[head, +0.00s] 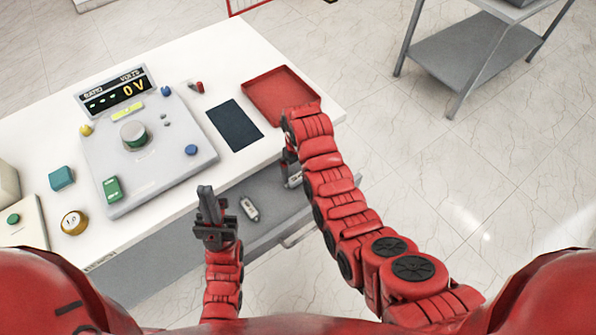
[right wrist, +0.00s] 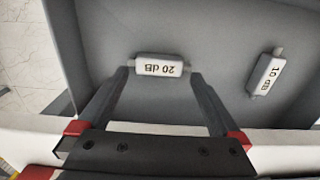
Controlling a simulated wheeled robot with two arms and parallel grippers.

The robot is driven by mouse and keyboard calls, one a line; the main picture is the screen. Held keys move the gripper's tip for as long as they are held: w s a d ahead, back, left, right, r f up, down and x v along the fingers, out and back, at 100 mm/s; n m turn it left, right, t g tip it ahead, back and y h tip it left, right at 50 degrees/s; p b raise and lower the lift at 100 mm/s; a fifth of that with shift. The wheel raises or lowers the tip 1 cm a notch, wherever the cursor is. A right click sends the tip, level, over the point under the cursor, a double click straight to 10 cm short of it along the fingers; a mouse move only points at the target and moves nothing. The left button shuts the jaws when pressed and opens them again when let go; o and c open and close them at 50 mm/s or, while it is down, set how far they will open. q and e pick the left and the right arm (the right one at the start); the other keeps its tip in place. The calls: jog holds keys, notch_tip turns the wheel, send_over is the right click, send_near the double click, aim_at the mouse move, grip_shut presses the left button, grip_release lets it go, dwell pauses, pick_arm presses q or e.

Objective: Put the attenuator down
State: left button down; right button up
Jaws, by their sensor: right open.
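A white attenuator marked 20 dB (right wrist: 160,66) lies on the grey floor of the open drawer (head: 270,232). In the right wrist view it is between the fingertips of my right gripper (right wrist: 162,78), which is open; the fingers stand apart at its two ends, and I cannot tell whether they touch it. In the head view my right gripper (head: 290,168) is low at the drawer's right part, partly hidden by my arm. A second attenuator, marked 10 dB (right wrist: 265,74), lies apart in the drawer; it also shows in the head view (head: 249,208). My left gripper (head: 208,205) points up at the drawer's left; its jaw gap is unclear.
On the white table (head: 240,60) stand a grey console (head: 150,160) reading 0 V, a dark mat (head: 235,125), an empty red tray (head: 280,92), a teal block (head: 61,178) and a round piece marked 1.0 (head: 74,222). A grey cart (head: 470,55) stands beyond open floor.

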aim_at(298, 177)
notch_tip(298, 177, up, 8)
jog(key=p, duration=0.3)
jog(key=shift+r, duration=0.15)
